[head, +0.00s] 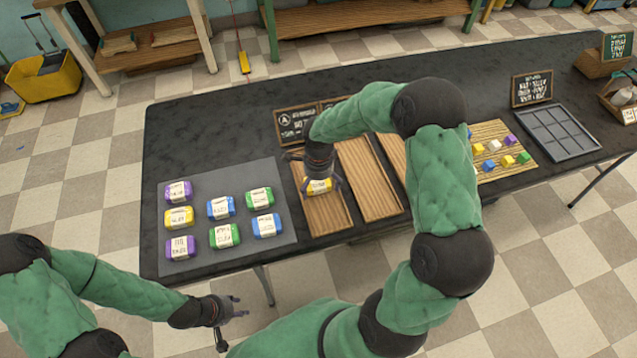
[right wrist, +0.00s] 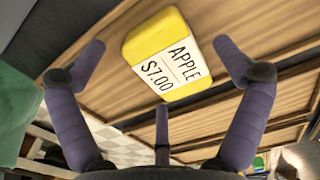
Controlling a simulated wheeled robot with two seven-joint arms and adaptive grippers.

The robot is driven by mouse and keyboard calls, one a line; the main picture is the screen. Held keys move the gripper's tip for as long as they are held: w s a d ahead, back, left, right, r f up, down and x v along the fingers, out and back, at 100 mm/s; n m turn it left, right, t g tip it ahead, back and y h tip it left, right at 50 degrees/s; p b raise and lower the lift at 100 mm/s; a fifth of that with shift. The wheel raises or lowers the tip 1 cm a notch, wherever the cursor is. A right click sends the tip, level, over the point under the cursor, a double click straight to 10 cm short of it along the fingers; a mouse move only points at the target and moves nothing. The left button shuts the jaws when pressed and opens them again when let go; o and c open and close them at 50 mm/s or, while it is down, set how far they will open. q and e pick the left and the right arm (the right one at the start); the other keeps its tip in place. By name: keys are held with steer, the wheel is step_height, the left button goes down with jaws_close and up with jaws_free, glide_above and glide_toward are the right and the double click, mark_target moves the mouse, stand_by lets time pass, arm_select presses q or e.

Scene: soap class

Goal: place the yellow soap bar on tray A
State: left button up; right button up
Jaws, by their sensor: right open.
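A yellow soap bar (head: 318,186) with a white label lies on the leftmost wooden tray (head: 328,218), behind which stands a black sign marked A (head: 292,122). Another yellow soap bar (head: 179,217) lies on the grey mat (head: 205,190). My left gripper (head: 238,307) is off the table's front edge, fingers apart and empty.
Several purple, blue and green soap bars lie on the mat. A second wooden tray (head: 370,180) is right beside the first; my right arm partly hides another. A board with coloured cubes (head: 500,150) and a grey compartment tray (head: 557,132) are further right.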

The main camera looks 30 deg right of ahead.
mark_target(318, 185)
steer(key=shift+r+p, duration=0.3)
step_height(318, 185, up, 12)
steer(key=p, duration=0.3)
steer(key=shift+f+p, duration=0.15)
steer(key=shift+p, duration=0.2)
